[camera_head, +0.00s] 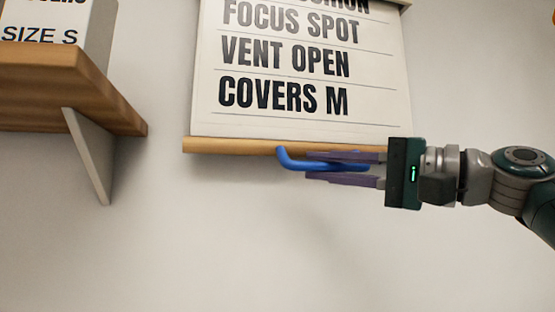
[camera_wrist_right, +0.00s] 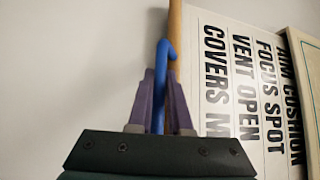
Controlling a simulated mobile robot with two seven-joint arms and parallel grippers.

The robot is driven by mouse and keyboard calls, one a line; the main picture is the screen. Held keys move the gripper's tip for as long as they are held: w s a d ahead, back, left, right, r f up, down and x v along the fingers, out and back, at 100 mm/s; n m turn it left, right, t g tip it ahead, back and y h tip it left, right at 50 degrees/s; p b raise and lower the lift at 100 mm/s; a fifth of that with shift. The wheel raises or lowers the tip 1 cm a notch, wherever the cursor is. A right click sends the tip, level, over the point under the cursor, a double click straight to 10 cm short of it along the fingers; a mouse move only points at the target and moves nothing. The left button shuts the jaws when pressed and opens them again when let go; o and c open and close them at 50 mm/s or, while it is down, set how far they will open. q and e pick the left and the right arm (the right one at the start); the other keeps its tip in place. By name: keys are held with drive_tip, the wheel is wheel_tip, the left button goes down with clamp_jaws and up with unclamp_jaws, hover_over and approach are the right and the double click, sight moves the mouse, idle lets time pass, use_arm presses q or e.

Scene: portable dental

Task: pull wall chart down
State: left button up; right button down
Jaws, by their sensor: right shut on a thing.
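The wall chart (camera_head: 300,112) hangs on the wall with printed lines such as "VENT OPEN" and "COVERS M"; it also shows turned sideways in the right wrist view (camera_wrist_right: 238,125). A wooden bar (camera_head: 225,146) runs along its bottom edge. A blue handle (camera_head: 293,162) hangs at the bar and also shows in the right wrist view (camera_wrist_right: 161,75). My right gripper (camera_head: 330,168) comes in from the right, just below the bar, with its purple fingers shut on the blue handle. My left gripper is not in view.
A wooden shelf (camera_head: 75,92) with a white bracket (camera_head: 92,155) juts from the wall at the left. A box (camera_head: 60,25) marked "SIZE S" stands on it. The wall below the chart is clear.

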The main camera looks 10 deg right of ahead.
use_arm(q)
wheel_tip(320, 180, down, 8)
drive_tip(key=b, duration=0.5)
drive_tip(key=shift+b, duration=0.4)
use_arm(e)
wheel_tip(320, 180, down, 9)
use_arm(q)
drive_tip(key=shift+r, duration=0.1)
use_arm(e)
drive_tip(key=shift+r, duration=0.1)
drive_tip(key=c, duration=0.8)
unclamp_jaws()
drive_tip(key=shift+c, duration=0.2)
use_arm(q)
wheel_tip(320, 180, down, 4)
drive_tip(key=b, duration=0.3)
drive_tip(key=shift+b, duration=0.4)
use_arm(e)
drive_tip(key=v, duration=1)
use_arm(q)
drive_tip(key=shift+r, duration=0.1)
